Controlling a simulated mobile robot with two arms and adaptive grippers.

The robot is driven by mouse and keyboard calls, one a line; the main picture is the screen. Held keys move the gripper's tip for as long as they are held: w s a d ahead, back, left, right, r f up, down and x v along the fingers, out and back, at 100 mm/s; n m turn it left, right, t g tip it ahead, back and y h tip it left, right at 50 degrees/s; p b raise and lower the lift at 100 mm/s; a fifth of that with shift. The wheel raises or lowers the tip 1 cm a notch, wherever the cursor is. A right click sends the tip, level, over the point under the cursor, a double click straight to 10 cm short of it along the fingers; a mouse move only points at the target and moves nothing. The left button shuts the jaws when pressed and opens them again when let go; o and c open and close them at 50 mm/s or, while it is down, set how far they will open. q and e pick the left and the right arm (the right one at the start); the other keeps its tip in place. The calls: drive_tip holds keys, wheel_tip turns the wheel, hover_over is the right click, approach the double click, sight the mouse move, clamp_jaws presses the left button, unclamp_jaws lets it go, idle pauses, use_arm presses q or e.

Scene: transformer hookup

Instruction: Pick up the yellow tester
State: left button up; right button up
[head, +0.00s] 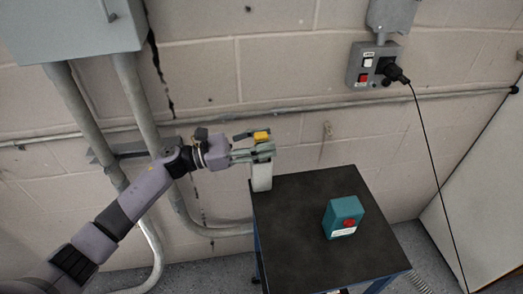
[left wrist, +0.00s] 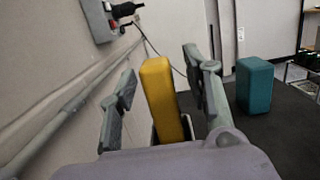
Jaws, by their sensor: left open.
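The yellow tester (head: 261,136) stands upright at the far left corner of the dark table, its lower part in a pale holder (head: 262,176). In the left wrist view the tester (left wrist: 161,100) rises between the two fingers of my left gripper (left wrist: 158,98), with gaps on both sides. My left gripper (head: 252,144) is open around the tester in the head view and partly covers it. Whether a finger touches it cannot be told from the head view. My right gripper is not in view.
A teal box (head: 343,216) with a red button stands on the table (head: 300,262); it also shows in the left wrist view (left wrist: 254,86). A wall outlet (head: 371,65) holds a black plug with a hanging cord. A conduit runs along the wall behind the table.

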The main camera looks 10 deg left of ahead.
use_arm(q)
clamp_jaws()
idle(0.6)
